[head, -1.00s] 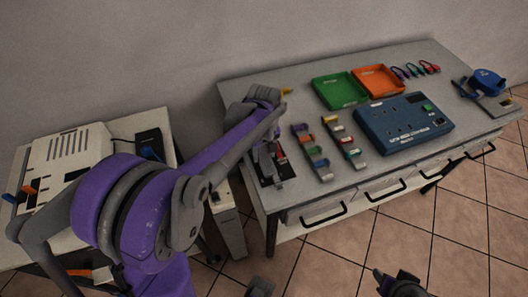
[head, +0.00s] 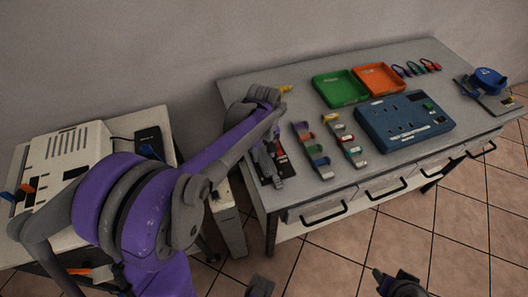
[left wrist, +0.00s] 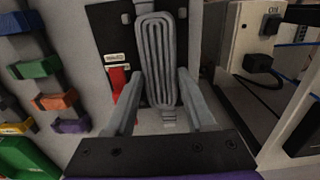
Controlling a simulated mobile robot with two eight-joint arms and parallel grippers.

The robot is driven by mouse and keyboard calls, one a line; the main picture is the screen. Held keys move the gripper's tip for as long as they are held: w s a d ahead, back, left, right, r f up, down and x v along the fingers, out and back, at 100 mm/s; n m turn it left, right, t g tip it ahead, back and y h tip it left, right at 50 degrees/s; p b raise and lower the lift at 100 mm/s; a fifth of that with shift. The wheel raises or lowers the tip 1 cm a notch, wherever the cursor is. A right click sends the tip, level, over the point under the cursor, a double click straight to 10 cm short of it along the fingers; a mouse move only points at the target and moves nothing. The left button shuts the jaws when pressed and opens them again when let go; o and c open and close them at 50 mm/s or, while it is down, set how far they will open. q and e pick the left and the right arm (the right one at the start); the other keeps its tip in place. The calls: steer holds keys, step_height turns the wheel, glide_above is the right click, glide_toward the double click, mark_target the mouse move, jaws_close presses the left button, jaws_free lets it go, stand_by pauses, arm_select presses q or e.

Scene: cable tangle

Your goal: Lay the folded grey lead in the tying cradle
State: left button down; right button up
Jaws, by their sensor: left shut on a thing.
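The folded grey lead (left wrist: 156,55) is a flat bundle of long parallel loops in the left wrist view. It lies between the two fingers of my left gripper (left wrist: 160,82), which is shut on it. The bundle is over the black plate of the tying cradle (left wrist: 107,40), which has a red part and a white label at its left. I cannot tell whether the lead rests on the plate. In the head view my left gripper (head: 267,165) is over the cradle (head: 284,160) at the bench's left end and hides most of it. A dark part, possibly my right gripper (head: 400,284), shows at the bottom edge.
Two racks of coloured clips (head: 312,152) stand just right of the cradle. Beyond are a blue panel box (head: 404,120), a green tray (head: 340,101) and an orange tray (head: 378,93). A side table (head: 165,135) with a pale box stands left.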

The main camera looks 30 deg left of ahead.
arm_select(q)
steer(key=shift+c, duration=0.9)
jaws_free()
step_height(320, 180, up, 9)
steer(key=p, duration=0.5)
steer(key=shift+p, duration=0.4)
